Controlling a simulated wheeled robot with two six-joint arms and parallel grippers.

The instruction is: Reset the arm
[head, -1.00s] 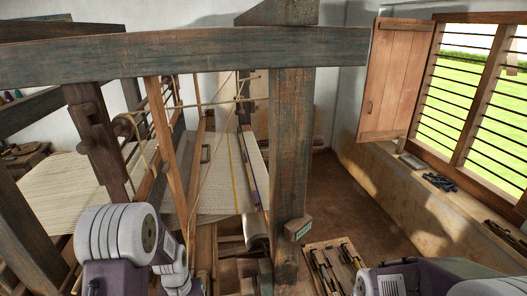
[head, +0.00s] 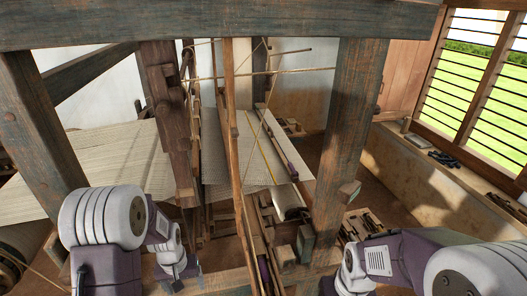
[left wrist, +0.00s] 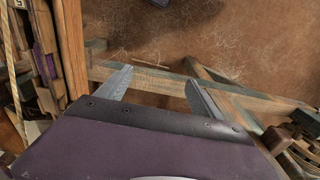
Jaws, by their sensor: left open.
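My left arm comes in from the left in the head view, bent beside the loom's front post. My left gripper (head: 183,281) is low at the bottom of that view and shows only in small part. In the left wrist view its two grey fingers (left wrist: 160,93) are wide apart with nothing between them. Beyond them are a wooden loom beam and the brown floor. My right arm shows at the lower right of the head view, but its gripper is out of sight.
The loom's thick upright post (head: 350,140) and top beam (head: 220,22) frame the view. Pale cloth (head: 235,155) is stretched behind. A wooden tool tray (head: 366,224) stands right of the post. A windowsill (head: 440,165) runs along the right wall. Fibre-strewn floor (left wrist: 230,45) lies below the left gripper.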

